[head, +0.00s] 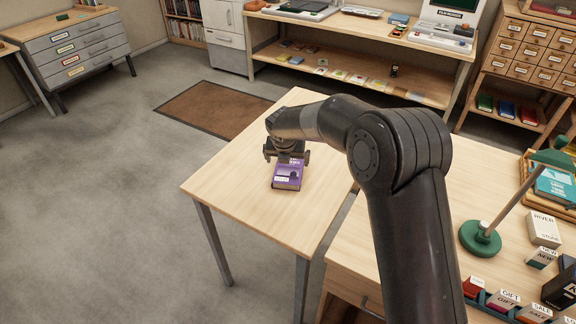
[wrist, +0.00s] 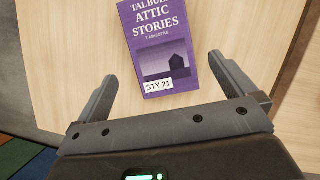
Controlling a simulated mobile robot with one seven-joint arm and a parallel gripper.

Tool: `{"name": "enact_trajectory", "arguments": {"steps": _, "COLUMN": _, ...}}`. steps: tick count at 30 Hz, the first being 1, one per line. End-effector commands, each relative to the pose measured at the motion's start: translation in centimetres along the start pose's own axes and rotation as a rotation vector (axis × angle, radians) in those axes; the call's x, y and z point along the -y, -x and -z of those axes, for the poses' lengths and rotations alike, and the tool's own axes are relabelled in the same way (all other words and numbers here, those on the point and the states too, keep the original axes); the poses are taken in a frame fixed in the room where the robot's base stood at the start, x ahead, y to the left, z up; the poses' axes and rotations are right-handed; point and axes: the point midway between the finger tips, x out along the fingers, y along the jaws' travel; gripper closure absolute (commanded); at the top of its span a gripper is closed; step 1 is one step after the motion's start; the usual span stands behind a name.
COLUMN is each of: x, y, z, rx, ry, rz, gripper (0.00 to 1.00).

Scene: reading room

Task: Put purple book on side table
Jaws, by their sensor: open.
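The purple book (head: 288,176) lies flat on the light wooden side table (head: 235,180), near its middle. In the wrist view the purple book (wrist: 165,50) shows its cover with the title "Attic Stories" and a white label "STY 21". My gripper (head: 287,157) is just above the table at the far end of the book. In the wrist view my gripper (wrist: 170,80) is open, with one finger to each side of the book's lower end and gaps between fingers and cover. The fingers do not grip the book.
A brown mat (head: 213,110) lies on the floor behind the table. The rest of the tabletop is clear.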

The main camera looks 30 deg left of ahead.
Motion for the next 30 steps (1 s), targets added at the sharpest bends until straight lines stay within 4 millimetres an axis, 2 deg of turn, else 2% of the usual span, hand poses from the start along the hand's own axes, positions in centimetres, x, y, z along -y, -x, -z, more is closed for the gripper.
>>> {"name": "enact_trajectory", "arguments": {"steps": 3, "x": 0.1, "y": 2.5, "z": -0.1, "rx": 0.003, "ry": -0.001, "rz": -0.001, "gripper": 0.0}}
{"name": "enact_trajectory", "arguments": {"steps": 9, "x": 0.0, "y": 4.8, "z": 0.0, "rx": 0.0, "ry": -0.001, "rz": -0.001, "gripper": 0.0}}
{"name": "enact_trajectory", "arguments": {"steps": 20, "x": 0.3, "y": 5.5, "z": -0.1, "rx": 0.001, "ry": -0.011, "rz": 0.001, "gripper": 0.0}}
{"name": "enact_trajectory", "arguments": {"steps": 23, "x": 1.9, "y": 6.7, "z": -0.4, "rx": 0.006, "ry": -0.082, "rz": 0.01, "gripper": 0.0}}
{"name": "enact_trajectory", "arguments": {"steps": 25, "x": 4.0, "y": 8.4, "z": -0.6, "rx": 0.014, "ry": -0.184, "rz": 0.023, "gripper": 0.0}}
{"name": "enact_trajectory", "arguments": {"steps": 30, "x": 11.6, "y": 14.3, "z": -0.3, "rx": 0.043, "ry": -0.571, "rz": 0.062, "gripper": 0.0}}
